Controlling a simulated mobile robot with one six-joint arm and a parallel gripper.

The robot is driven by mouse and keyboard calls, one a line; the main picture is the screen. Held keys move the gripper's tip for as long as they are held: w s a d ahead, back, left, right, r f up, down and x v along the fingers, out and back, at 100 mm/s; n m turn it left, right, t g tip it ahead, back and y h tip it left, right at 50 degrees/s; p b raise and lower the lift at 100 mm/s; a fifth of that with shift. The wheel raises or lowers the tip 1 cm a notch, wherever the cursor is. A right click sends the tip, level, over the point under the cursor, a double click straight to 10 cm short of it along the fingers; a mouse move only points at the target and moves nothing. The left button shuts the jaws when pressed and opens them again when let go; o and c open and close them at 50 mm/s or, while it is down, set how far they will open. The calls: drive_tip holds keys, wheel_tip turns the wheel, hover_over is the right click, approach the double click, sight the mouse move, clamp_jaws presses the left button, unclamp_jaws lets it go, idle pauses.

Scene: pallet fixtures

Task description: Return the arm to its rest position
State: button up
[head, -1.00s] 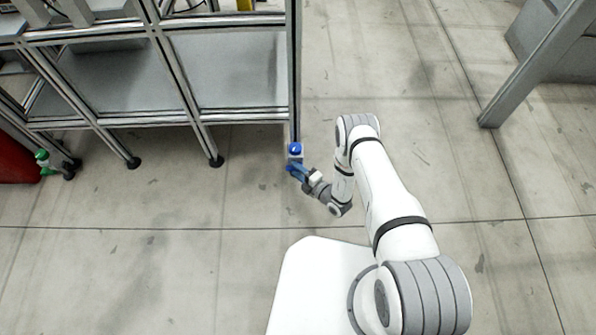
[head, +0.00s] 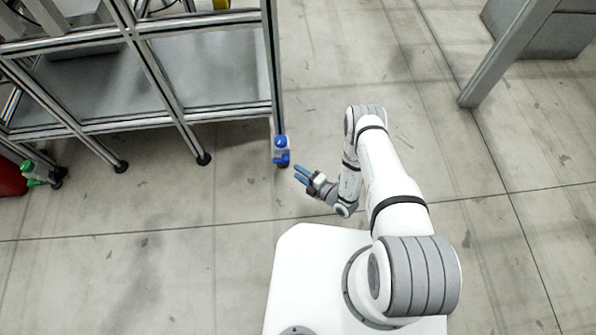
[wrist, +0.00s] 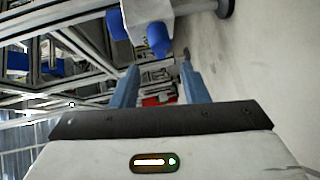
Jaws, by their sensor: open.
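My gripper (head: 302,175) is open and empty, its two blue fingers pointing to the upper left in the head view. It is apart from the blue-knobbed fixture (head: 281,150) on the foot of the frame's near corner post, a short way to its right. In the wrist view my gripper's fingers (wrist: 160,90) stand apart with nothing between them. The blue-knobbed fixture (wrist: 148,20) shows at the top of that view, beyond the fingers. My arm is bent, reaching forward from my white base.
A metal-profile frame with a grey shelf (head: 200,75) stands at the upper left. A green-knobbed fixture (head: 38,172) and a red object (head: 10,178) are at the far left. A grey post (head: 505,55) stands at the upper right. The floor right of my arm is clear.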

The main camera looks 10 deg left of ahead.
idle(0.3)
drive_tip(key=w+a+r+n+g+y+p, duration=0.1)
drive_tip(key=w+r+n+g+p, duration=0.15)
drive_tip(key=r, duration=0.65)
drive_tip(key=w+a+r+n+g+y+p, duration=0.15)
drive_tip(key=r+n, duration=0.25)
drive_tip(key=r, duration=0.4)
drive_tip(key=w+a+r+n+g+y+p, duration=0.1)
drive_tip(key=w+r+n+g+p, duration=0.2)
drive_tip(key=r, duration=0.6)
drive_tip(key=s+d+r+n+g+h+p, duration=0.1)
drive_tip(key=s+r+n+g+h+p, duration=0.15)
drive_tip(key=r+n, duration=0.65)
drive_tip(key=s+d+r+n+g+h+p, duration=0.1)
drive_tip(key=s+r+n+g+p, duration=0.2)
drive_tip(key=r, duration=1.1)
drive_tip(key=s+d+r+n+t+h+p, duration=0.2)
drive_tip(key=s+d+r+n+h+p, duration=0.2)
drive_tip(key=r, duration=0.9)
drive_tip(key=s+d+r+n+t+h+p, duration=0.2)
drive_tip(key=s+d+r+n+h+p, duration=0.3)
drive_tip(key=d+r+n, duration=0.5)
drive_tip(key=s+d+r+n+t+h+p, duration=0.2)
drive_tip(key=s+d+r+n+h+p, duration=0.3)
drive_tip(key=r, duration=1.2)
drive_tip(key=shift+s+d+n+p, duration=1.55)
drive_tip(key=shift+s+d+p, duration=0.3)
drive_tip(key=shift+p, duration=0.2)
